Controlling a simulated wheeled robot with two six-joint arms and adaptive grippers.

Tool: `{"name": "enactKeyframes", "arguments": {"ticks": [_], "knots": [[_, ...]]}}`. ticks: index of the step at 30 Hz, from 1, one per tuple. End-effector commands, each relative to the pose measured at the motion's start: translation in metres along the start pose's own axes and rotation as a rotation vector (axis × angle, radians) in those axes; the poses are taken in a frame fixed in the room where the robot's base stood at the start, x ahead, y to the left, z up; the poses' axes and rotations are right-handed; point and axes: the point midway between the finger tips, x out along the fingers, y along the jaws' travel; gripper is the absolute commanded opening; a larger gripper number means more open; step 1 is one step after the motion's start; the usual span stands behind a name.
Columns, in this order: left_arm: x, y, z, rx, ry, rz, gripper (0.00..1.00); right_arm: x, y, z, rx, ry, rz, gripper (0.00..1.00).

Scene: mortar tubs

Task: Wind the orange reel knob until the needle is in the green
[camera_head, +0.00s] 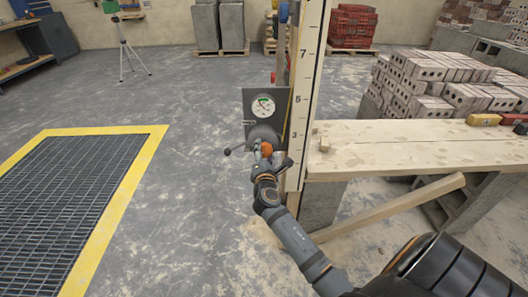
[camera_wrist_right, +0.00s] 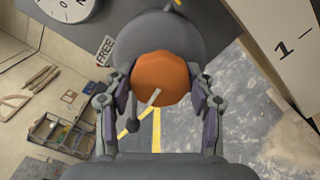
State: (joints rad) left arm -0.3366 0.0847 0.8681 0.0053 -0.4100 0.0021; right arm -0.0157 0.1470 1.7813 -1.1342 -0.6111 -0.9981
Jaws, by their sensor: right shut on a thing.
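The orange reel knob (camera_wrist_right: 162,78) sits on a round grey reel (camera_wrist_right: 165,38) below the gauge panel. In the head view the knob (camera_head: 266,149) shows just past my right gripper (camera_head: 262,158). In the right wrist view the fingers of my right gripper (camera_wrist_right: 160,95) are on both sides of the knob, shut on it. The gauge (camera_head: 263,107) has a white face with a green zone and a red zone. Its needle is too small to read surely. The gauge face (camera_wrist_right: 68,5) is cut off in the wrist view. My left gripper is not in view.
A numbered post (camera_head: 304,100) stands right beside the panel. A wooden bench (camera_head: 400,150) with blocks behind it is at the right. A yellow-edged floor grate (camera_head: 75,200) lies at the left. A dark lever with a ball end (camera_head: 228,151) sticks out left of the reel.

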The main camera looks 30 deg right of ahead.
Motion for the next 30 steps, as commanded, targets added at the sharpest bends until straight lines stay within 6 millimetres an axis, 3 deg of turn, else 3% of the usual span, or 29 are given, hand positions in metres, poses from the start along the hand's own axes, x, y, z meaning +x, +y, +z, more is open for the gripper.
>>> {"name": "enactKeyframes", "arguments": {"ticks": [3,4,9,20,23,30], "knots": [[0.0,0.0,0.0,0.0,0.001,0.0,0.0,0.0,-0.001,-0.001,0.0,0.001,-0.003,0.23],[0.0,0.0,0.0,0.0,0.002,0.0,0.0,0.0,-0.001,-0.001,0.0,0.001,-0.003,0.56],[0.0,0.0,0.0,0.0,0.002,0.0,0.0,0.0,-0.001,-0.001,-0.001,0.001,-0.002,0.79],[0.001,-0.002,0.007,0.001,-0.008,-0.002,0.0,-0.004,-0.001,-0.001,-0.001,0.001,-0.001,0.79],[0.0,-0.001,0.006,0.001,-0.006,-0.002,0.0,-0.018,-0.001,-0.001,0.0,0.003,-0.003,0.79],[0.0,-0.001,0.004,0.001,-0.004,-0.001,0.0,-0.077,-0.002,-0.001,0.002,0.002,-0.006,0.79]]}}
